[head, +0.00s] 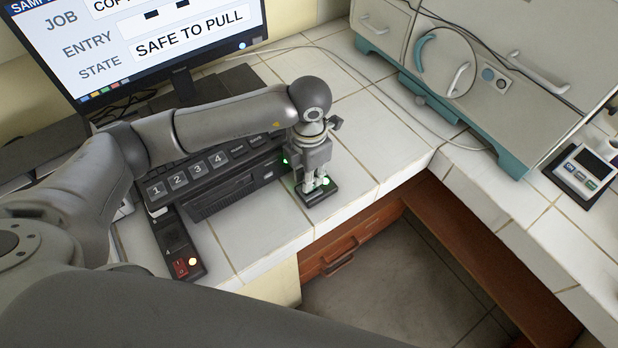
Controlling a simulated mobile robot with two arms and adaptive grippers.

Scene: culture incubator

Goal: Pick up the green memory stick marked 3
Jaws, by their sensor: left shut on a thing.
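My left gripper (313,185) points down over a small dark pad (326,195) near the front edge of the white tiled counter. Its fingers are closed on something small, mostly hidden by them. Another green spot shows at the right end of the black numbered unit (235,190), beside the gripper. The monitor (150,40) reads JOB, ENTRY and STATE, with SAFE TO PULL beside STATE; the entry is blocked out. My right gripper is not in view.
A dark panel with a red switch and a lit lamp (192,262) lies left of the numbered unit. A white and teal incubator (485,80) stands at the back right. A small device with a display (585,172) sits far right. The counter between is mostly clear, apart from cables.

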